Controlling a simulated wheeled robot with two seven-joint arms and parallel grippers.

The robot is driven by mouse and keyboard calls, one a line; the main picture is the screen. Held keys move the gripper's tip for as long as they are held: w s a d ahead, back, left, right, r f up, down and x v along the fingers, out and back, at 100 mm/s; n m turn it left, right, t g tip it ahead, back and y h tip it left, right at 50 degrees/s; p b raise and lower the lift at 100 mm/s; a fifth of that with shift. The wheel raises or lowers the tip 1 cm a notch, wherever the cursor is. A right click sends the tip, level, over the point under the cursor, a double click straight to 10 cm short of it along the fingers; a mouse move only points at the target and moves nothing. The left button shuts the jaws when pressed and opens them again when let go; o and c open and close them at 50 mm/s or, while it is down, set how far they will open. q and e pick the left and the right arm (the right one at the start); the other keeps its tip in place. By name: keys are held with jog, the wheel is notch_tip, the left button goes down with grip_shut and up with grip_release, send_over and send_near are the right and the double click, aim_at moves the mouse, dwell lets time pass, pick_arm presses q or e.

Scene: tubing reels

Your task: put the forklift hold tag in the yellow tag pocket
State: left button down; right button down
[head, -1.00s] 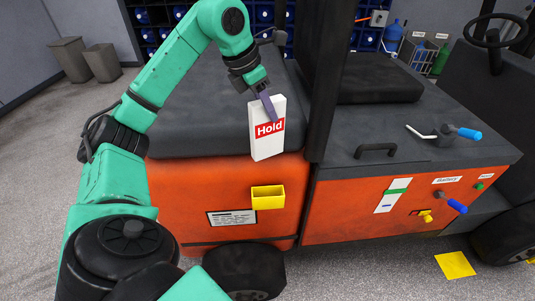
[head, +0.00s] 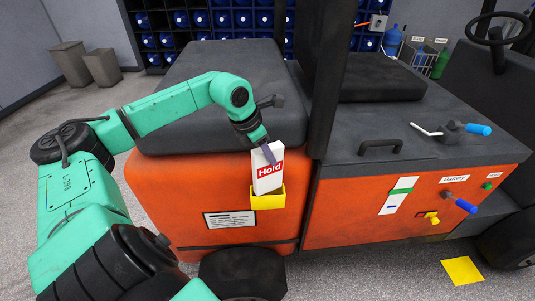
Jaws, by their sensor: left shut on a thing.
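The white hold tag (head: 268,170) has a red band reading "Hold". My left gripper (head: 268,153) is shut on its top edge. The yellow tag pocket (head: 267,199) is fixed to the orange side of the forklift (head: 165,200). The tag stands nearly upright, slightly tilted, and its lower end is at the pocket's opening, hidden behind the pocket's front wall. I cannot tell how deep it sits. My right gripper is not in view.
A label plate (head: 230,219) is left of the pocket. A dark upright post (head: 330,100) stands just right of the tag. A battery panel (head: 420,205) with blue and yellow handles is further right. A yellow square (head: 462,270) lies on the floor.

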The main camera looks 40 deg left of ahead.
pick_arm(q)
jog(key=shift+f+b, duration=0.3)
jog(key=c, duration=0.6)
grip_release()
jog(key=shift+r, duration=0.2)
jog(key=b+v, duration=0.4)
jog(key=v, duration=0.8)
jog(key=shift+r, duration=0.15)
